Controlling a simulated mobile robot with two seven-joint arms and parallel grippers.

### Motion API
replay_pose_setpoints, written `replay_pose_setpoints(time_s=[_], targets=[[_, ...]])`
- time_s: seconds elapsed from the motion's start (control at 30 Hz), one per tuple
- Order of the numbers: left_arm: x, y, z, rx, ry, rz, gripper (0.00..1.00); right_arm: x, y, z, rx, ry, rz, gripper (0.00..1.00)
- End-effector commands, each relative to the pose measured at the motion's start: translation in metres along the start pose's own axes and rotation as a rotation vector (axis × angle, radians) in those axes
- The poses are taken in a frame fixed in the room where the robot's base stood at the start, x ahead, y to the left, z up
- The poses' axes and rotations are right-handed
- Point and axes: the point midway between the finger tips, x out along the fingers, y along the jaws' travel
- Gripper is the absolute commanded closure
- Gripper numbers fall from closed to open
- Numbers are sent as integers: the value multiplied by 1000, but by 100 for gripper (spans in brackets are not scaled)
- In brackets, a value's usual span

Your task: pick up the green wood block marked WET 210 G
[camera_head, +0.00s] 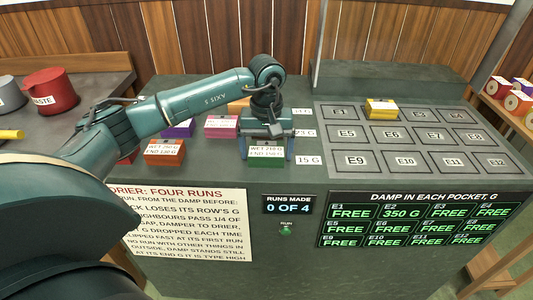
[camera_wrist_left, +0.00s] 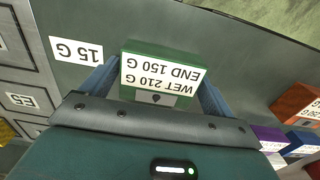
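The green block (camera_head: 266,150) with the white label WET 210 G, END 150 G sits on the dryer top, left of the 15 G label. My left gripper (camera_head: 267,155) is above it, with one finger on each side. In the left wrist view, the green block (camera_wrist_left: 160,48) lies between the two blue fingers of my left gripper (camera_wrist_left: 160,78). The fingers are spread about the block's width and look open, with a small gap visible beside the block. My right gripper does not show.
An orange block (camera_head: 165,148), a purple block (camera_head: 179,130) and a pink block (camera_head: 221,122) stand left of the green one. A yellow block (camera_head: 381,110) sits in pocket E2 of the pocket grid (camera_head: 405,158). The other pockets look empty. A red pot (camera_head: 50,92) is far left.

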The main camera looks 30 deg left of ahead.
Motion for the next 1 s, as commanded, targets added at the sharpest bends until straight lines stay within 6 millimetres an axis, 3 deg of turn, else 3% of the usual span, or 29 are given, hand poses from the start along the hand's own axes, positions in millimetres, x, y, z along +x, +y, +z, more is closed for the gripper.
replay_pose_setpoints(time_s=[0.4,0.67,0.77,1.0], targets=[[0,0,0,0,0,0,47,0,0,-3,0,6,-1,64],[-3,0,0,0,1,1,48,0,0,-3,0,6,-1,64],[-12,1,-1,0,3,3,48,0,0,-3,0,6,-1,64],[-60,1,-1,-1,4,4,48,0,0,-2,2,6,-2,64]])
